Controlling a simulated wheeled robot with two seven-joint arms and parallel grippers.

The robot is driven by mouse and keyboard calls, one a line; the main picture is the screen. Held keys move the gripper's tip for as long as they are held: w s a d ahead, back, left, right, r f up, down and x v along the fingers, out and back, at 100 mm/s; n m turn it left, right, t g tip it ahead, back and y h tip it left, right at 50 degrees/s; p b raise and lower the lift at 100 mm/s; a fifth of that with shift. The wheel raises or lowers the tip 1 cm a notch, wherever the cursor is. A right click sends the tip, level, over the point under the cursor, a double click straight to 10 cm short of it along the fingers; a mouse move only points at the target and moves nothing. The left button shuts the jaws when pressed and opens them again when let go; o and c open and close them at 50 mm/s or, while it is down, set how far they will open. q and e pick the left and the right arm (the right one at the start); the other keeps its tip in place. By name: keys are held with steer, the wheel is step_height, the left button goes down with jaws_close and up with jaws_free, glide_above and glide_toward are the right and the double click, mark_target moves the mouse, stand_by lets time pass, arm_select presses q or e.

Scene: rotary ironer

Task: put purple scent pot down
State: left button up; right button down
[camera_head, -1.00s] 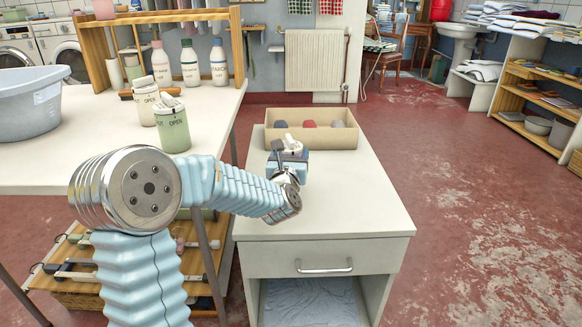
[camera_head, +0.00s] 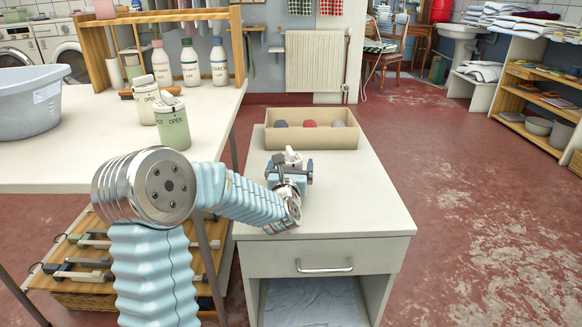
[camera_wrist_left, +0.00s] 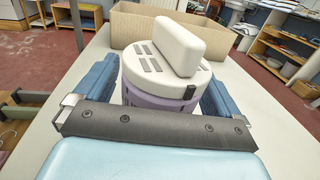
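The purple scent pot (camera_wrist_left: 160,98) has a purple body and a white slotted lid with a raised bar. It stands upright between the two blue fingers of my left gripper (camera_wrist_left: 160,92), which look closed against its sides. In the head view the white lid (camera_head: 291,157) shows between the fingers of my left gripper (camera_head: 289,171), over the white cabinet top (camera_head: 358,205). The wrist hides most of the pot there, and I cannot tell whether its base touches the top. My right gripper is out of view.
A cardboard box (camera_head: 312,142) with several small grey and red items stands at the cabinet's back. A green pot (camera_head: 173,128) and a cream pot (camera_head: 146,103) stand on the table (camera_head: 85,150) at left. The cabinet top is clear to the right and front.

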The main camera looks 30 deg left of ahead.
arm_select(q)
steer(key=shift+r, duration=0.15)
steer(key=b+v, duration=0.1)
steer(key=v, duration=1)
steer(key=shift+s+d, duration=0.2)
steer(key=shift+s, duration=0.3)
